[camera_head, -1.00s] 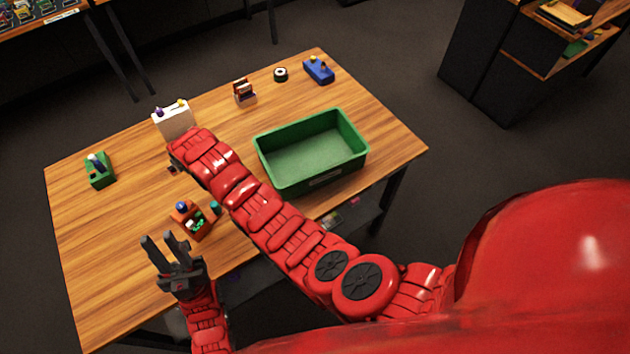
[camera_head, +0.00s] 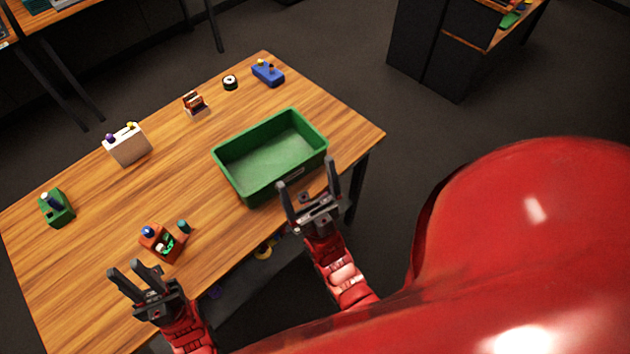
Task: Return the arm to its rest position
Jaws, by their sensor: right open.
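My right gripper (camera_head: 308,178) is open and empty, in front of the near edge of the table and just below the green bin. Its forearm is drawn back close to my body. My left gripper (camera_head: 135,271) is at the lower left, over the table's near edge. Its two fingers stand apart with nothing between them.
The wooden table (camera_head: 190,195) carries an empty green bin (camera_head: 270,184), a white box with knobs (camera_head: 129,146), a green block (camera_head: 57,208), an orange box (camera_head: 161,244), a small brown holder (camera_head: 194,103), a round black-and-white item (camera_head: 230,83) and a blue block (camera_head: 267,73).

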